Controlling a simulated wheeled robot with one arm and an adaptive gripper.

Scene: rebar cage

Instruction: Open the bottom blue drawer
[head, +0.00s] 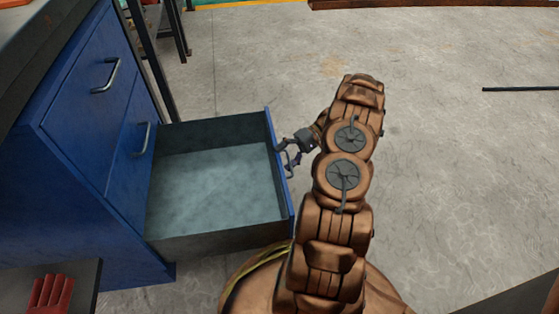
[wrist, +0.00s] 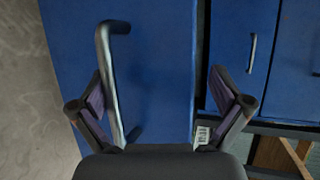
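The blue cabinet (head: 85,125) stands at the left in the head view. Its bottom drawer (head: 205,242) is pulled well out, and its grey inside is empty. In the wrist view the blue drawer front (wrist: 160,45) fills the middle, with a metal bar handle (wrist: 108,70) on it. My gripper (head: 295,150) is at the outer side of the drawer front. In the wrist view my gripper (wrist: 157,78) has its fingers spread apart. The handle lies between them, close to the left finger; I cannot tell whether they touch.
Two closed drawers with handles, an upper one (head: 107,76) and a lower one (head: 142,138), are above the open drawer. A dark surface with red pieces (head: 48,293) is at the lower left. Concrete floor (head: 450,170) to the right is mostly clear, with a dark bar (head: 520,89) farther off.

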